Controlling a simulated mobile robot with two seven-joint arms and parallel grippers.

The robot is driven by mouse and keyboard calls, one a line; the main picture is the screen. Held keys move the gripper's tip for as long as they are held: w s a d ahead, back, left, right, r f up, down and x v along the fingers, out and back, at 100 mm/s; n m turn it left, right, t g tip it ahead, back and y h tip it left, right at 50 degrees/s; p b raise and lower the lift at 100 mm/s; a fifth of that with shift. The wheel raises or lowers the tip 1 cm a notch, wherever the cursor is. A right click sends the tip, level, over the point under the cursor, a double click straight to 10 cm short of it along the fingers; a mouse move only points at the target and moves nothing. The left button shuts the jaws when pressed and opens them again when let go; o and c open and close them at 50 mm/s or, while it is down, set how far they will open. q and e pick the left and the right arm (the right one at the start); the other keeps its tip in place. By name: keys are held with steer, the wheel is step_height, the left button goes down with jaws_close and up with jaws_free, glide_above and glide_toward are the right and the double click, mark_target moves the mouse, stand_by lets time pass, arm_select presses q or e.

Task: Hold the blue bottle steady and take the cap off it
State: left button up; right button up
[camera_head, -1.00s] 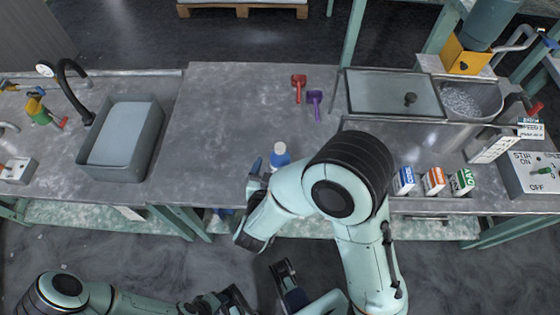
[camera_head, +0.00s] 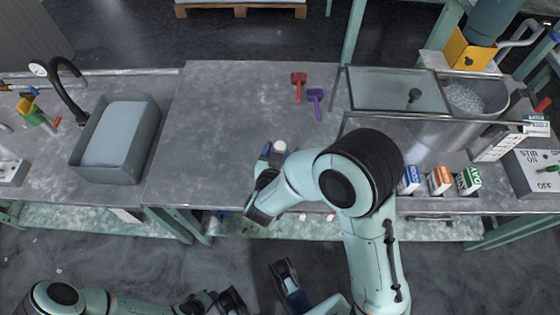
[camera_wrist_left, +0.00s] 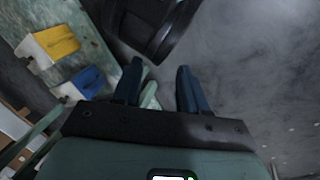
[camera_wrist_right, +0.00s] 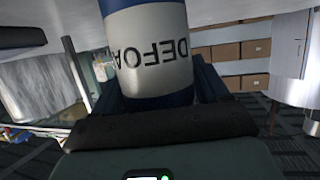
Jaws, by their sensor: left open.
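The blue bottle (camera_head: 279,156) stands on the grey worktop near its front edge, with its white cap (camera_head: 280,146) on top. In the right wrist view the bottle (camera_wrist_right: 152,55) fills the space between my right gripper's fingers, its white label showing upside-down dark letters. My right gripper (camera_wrist_right: 158,88) is around the bottle's body; I cannot tell whether both fingers press on it. The cap is out of that view. My left gripper (camera_wrist_left: 160,80) is open and empty, over the floor and away from the bottle.
A red scoop (camera_head: 299,85) and a purple scoop (camera_head: 316,101) lie behind the bottle. A sink (camera_head: 116,140) is at left. Several small cartons (camera_head: 439,180) stand at right, before a lidded tank (camera_head: 395,93). The worktop left of the bottle is clear.

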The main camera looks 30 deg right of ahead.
steer(key=c, duration=0.7)
steer(key=shift+o, duration=0.2)
steer(key=shift+r+p, duration=0.35)
steer(key=shift+r, duration=0.35)
step_height(320, 180, up, 8)
steer(key=p, duration=0.3)
steer(key=shift+f, duration=0.15)
arm_select(q)
steer(key=s+d+r+g+h+p, duration=0.1)
steer(key=s+d+r+g+p, duration=0.1)
steer(key=s+r, duration=0.5)
steer(key=shift+s+d+r+g+p, duration=0.25)
steer(key=shift+d+r+g+p, duration=0.3)
steer(key=shift+p, duration=0.6)
arm_select(e)
step_height(320, 180, up, 11)
arm_select(q)
steer(key=shift+a, duration=0.1)
arm_select(e)
steer(key=o, duration=0.6)
arm_select(q)
steer(key=shift+m+t, duration=0.25)
steer(key=shift+m, duration=0.05)
arm_select(e)
steer(key=c, duration=1)
